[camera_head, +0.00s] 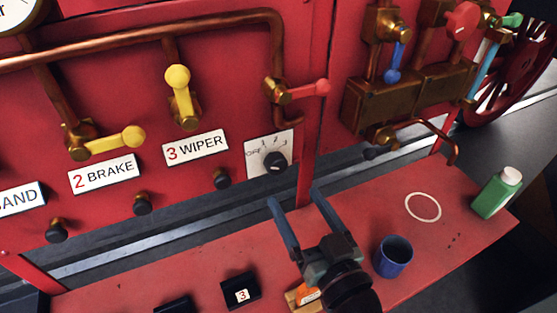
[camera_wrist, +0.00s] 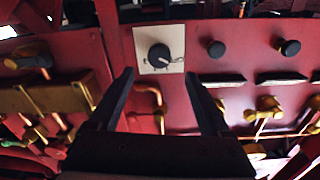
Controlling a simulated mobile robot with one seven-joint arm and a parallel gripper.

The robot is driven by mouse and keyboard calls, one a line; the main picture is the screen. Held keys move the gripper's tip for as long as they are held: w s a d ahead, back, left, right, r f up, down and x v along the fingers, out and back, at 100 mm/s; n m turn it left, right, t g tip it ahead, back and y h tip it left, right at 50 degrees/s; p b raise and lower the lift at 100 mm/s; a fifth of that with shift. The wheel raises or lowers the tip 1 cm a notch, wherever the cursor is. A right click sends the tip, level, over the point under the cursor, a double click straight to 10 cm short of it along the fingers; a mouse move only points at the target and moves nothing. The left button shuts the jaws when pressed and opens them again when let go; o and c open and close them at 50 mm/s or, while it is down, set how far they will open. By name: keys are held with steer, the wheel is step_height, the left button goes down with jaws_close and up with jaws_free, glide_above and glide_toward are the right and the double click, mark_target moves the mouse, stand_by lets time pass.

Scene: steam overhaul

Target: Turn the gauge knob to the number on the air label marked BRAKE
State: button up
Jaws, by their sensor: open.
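The gauge knob (camera_head: 275,162) is a round black knob on a white dial plate (camera_head: 255,163) low on the red panel. The plate reads OFF at its left, with tick marks fanning above the knob; its numbers are too small to read. The knob also shows in the wrist view (camera_wrist: 159,56), between and beyond my fingers; I cannot tell its setting. The white BRAKE label (camera_head: 104,174) bears a red 2, below a yellow lever. My gripper (camera_head: 294,198) is open and empty, with its fingers pointing toward the panel below the knob, apart from it.
A WIPER label (camera_head: 196,147) with a red 3 is left of the dial. Small black knobs (camera_head: 221,179) stick out below the labels. On the red shelf are a blue cup (camera_head: 393,257), a green bottle (camera_head: 497,194) and a black holder marked 3 (camera_head: 240,291). A red-handled valve (camera_head: 308,89) juts out above the dial.

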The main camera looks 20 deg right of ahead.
mark_target(278, 169)
steer(key=w+p, duration=0.2)
steer(key=w, duration=0.7)
steer(key=shift+w, duration=0.2)
steer(key=shift+c, duration=0.4)
jaws_close()
